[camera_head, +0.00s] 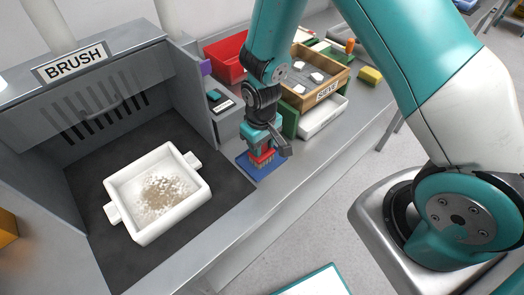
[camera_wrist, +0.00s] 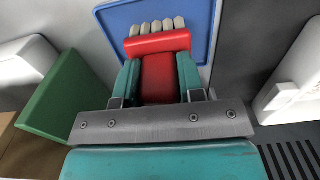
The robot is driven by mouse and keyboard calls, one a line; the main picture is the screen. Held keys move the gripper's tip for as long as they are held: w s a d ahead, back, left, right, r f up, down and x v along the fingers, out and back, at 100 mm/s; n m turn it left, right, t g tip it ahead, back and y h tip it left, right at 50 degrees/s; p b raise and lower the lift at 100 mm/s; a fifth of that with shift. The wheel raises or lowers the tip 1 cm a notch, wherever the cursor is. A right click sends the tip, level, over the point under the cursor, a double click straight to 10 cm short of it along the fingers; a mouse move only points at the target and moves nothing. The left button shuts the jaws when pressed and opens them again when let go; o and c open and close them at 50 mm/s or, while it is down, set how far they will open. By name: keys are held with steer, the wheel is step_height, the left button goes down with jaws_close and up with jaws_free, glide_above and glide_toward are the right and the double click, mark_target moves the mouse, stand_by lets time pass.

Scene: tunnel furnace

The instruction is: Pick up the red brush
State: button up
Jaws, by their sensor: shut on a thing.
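The red brush (camera_wrist: 158,45) with a row of pale bristles is between the two teal fingers of my gripper (camera_wrist: 159,80) in the wrist view. My gripper is shut on its red handle. The bristles lie over a blue mat (camera_wrist: 112,22); I cannot tell whether they touch it. In the head view the brush (camera_head: 263,157) shows as a small red piece under my gripper (camera_head: 262,146), above the blue mat (camera_head: 252,168) on the grey bench. The upper part of the handle is hidden by my gripper.
A white tray (camera_head: 125,196) with beige grains stands in the booth labelled BRUSH (camera_head: 75,62). A red bin (camera_head: 224,66) and a grey device (camera_head: 222,103) stand behind. The front bench strip is clear.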

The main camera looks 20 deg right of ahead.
steer(key=shift+r, duration=0.1)
step_height(320, 180, up, 20)
steer(key=b, duration=0.2)
stand_by(0.3)
steer(key=shift+o, duration=1)
steer(key=shift+c, duration=0.3)
